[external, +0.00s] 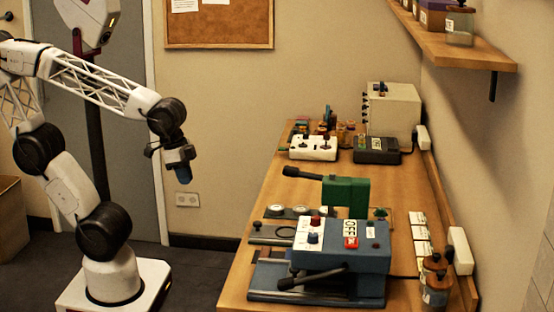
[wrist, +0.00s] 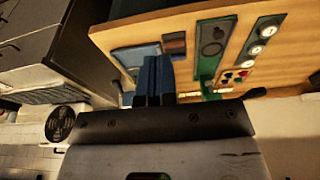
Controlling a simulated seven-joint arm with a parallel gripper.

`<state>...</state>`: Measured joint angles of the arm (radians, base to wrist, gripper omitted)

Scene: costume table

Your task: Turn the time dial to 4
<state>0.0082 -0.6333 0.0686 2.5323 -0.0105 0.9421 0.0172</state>
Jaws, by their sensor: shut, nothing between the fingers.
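A blue press-like machine (external: 345,258) stands at the near end of the wooden table. My gripper (external: 183,176) hangs in the air left of the table, well away from the machine. In the wrist view its blue fingers (wrist: 154,76) are together and empty.
A green press (external: 345,194) with a black handle stands behind the blue machine. A white control box (external: 313,148) and a black device (external: 376,151) are farther back. A wall shelf (external: 462,48) overhangs the right side. Space left of the table is free.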

